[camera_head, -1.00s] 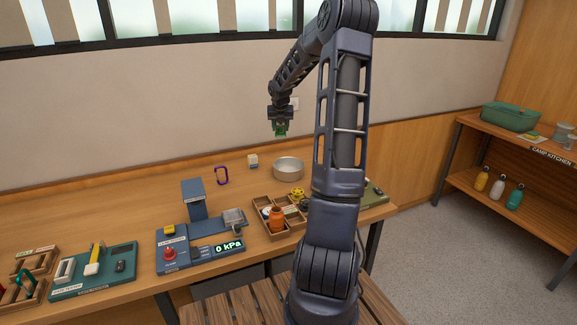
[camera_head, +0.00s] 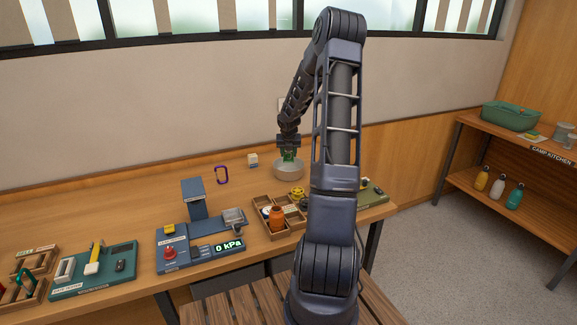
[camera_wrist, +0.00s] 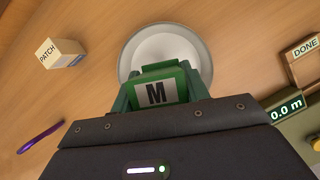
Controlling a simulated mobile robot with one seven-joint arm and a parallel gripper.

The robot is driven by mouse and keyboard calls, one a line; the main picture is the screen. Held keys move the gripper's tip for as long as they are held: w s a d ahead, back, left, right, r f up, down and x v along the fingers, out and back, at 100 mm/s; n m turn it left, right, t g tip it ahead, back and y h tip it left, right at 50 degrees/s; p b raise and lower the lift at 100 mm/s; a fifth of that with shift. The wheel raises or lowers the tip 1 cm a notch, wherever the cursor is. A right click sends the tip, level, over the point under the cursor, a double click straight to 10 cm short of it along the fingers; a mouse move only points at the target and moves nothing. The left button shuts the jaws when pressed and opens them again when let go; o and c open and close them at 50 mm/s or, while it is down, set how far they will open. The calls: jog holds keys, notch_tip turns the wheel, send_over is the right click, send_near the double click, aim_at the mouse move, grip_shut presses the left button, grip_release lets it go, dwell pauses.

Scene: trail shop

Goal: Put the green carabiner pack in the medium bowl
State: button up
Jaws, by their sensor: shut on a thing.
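The green carabiner pack (camera_wrist: 158,91) carries a white label with an M and is held between my gripper's fingers. In the head view the green pack (camera_head: 289,155) is small, at the end of my downward-pointing arm. My gripper (camera_head: 289,149) is shut on it, just above the medium bowl (camera_head: 289,173). The bowl is round and pale metal; it also shows in the wrist view (camera_wrist: 165,33), behind the pack and partly covered by it. I cannot tell the exact height of the pack over the rim.
A small PATCH box (camera_wrist: 61,53) and a purple carabiner (camera_head: 222,175) stand left of the bowl. A wooden divided tray (camera_head: 262,205) with an orange jar (camera_head: 276,218) is in front. A tester with a 0 kPa display (camera_head: 229,246) stands further left.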

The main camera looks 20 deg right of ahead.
jog(key=shift+f, duration=3.3)
jog(key=shift+f, duration=0.15)
jog(key=o, duration=1.1)
jog(key=shift+c, duration=0.2)
